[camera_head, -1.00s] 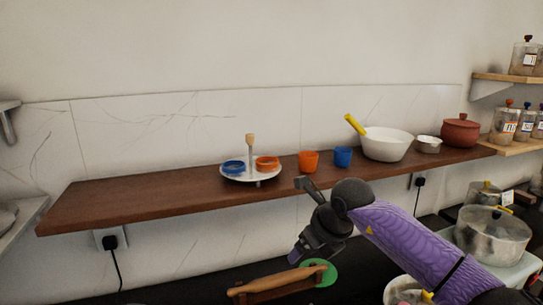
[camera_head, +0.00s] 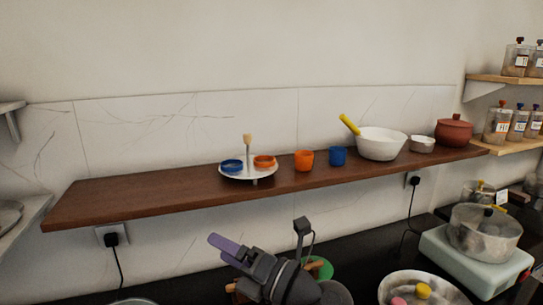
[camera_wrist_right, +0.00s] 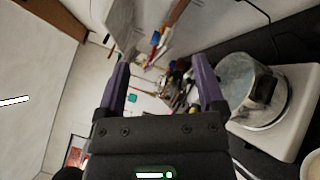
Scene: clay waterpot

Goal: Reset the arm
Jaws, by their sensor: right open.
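My right gripper (camera_head: 262,236) is low in the middle of the head view, in front of the dark counter and below the wooden shelf. My left gripper is not in view.
A metal pot (camera_head: 484,232) stands at lower right, also in the wrist view (camera_wrist_right: 250,85).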

